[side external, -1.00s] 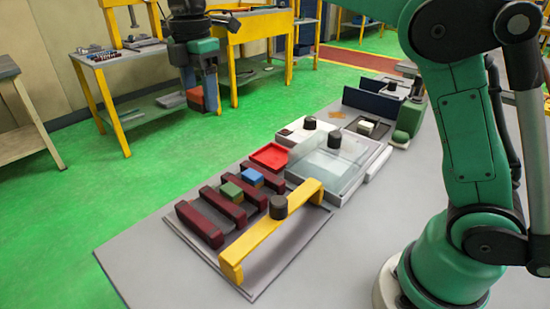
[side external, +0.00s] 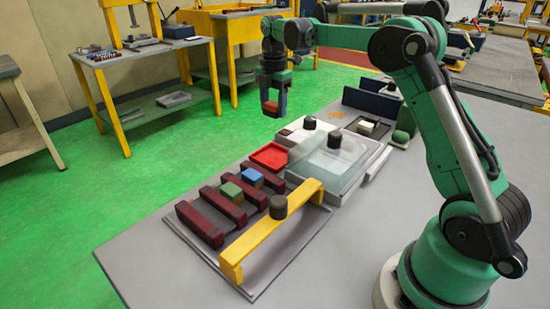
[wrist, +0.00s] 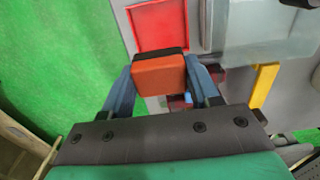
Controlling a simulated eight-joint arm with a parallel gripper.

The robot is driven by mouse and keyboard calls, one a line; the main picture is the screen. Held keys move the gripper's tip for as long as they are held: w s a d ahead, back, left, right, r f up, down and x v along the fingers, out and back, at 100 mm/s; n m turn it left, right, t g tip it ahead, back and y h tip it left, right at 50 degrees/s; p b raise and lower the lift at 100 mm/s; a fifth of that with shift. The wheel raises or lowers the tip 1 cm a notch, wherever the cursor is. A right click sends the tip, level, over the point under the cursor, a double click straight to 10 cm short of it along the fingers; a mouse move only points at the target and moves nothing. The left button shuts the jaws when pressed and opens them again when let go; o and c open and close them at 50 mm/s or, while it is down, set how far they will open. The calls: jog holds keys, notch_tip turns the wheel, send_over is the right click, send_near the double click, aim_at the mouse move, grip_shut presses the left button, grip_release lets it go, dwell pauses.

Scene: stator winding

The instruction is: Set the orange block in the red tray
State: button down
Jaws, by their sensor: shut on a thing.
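My gripper (side external: 273,102) is shut on the orange block (wrist: 158,72) and holds it in the air. The block also shows in the side view (side external: 270,108) as a red-orange piece between the fingers. In the wrist view the block sits between two blue fingers, with a dark band along its far edge. The red tray (side external: 270,158) lies on the grey table. It looks empty in the side view. In the wrist view the red tray (wrist: 158,24) is beyond the block, which hides part of its near edge.
A green block (side external: 231,192) and a blue block (side external: 252,177) sit by the dark red slotted rack (side external: 200,225). A yellow bridge bar (side external: 270,235) stands in front. A clear-topped box (side external: 330,165) adjoins the tray on the right. The table's front left is clear.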

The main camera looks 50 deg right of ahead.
aim_at(274, 159)
notch_tip(274, 159, down, 12)
jog(key=shift+f, duration=0.1)
jog(key=shift+f, duration=0.15)
dwell(0.3)
jog(key=shift+c, duration=2.4)
grip_release()
